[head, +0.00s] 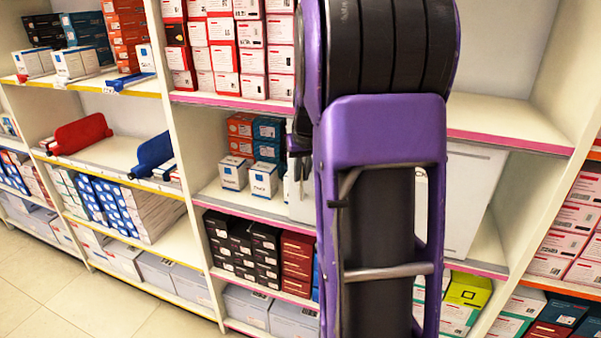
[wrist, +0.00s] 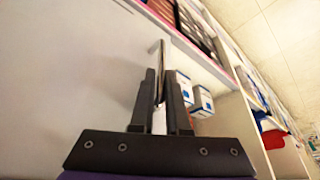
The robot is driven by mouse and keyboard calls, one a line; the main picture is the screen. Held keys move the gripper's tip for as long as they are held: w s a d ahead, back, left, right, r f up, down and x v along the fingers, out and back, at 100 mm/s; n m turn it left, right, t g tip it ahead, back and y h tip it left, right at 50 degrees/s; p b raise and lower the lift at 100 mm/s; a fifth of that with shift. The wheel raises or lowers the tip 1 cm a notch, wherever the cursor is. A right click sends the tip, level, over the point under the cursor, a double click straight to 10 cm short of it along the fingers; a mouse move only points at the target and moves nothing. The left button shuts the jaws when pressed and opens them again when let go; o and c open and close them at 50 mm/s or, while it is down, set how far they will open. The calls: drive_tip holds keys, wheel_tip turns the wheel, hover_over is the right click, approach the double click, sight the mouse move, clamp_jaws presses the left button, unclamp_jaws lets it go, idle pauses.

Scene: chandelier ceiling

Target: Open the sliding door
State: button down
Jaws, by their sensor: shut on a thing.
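The sliding door (head: 468,195) is a plain white panel standing in a middle-height shelf bay, largely hidden behind my purple arm in the head view. In the wrist view the door (wrist: 65,65) fills the left side, with a slim upright metal handle (wrist: 161,58) near its edge. My gripper (wrist: 161,88) is around this handle, its two dark fingers closed on it from both sides. The gripper itself is hidden behind my arm in the head view.
White and blue boxes (head: 264,180) stand in the bay left of the door, and also show close right of my gripper in the wrist view (wrist: 203,101). Shelf boards run above and below the door. Open floor (head: 55,300) lies at the lower left.

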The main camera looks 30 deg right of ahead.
drive_tip(key=c, duration=1.2)
unclamp_jaws()
drive_tip(key=p+v, duration=0.2)
drive_tip(key=v, duration=1.5)
drive_tip(key=shift+s+r+p, duration=0.15)
drive_tip(key=shift+p, duration=0.25)
drive_tip(key=shift+a, duration=0.15)
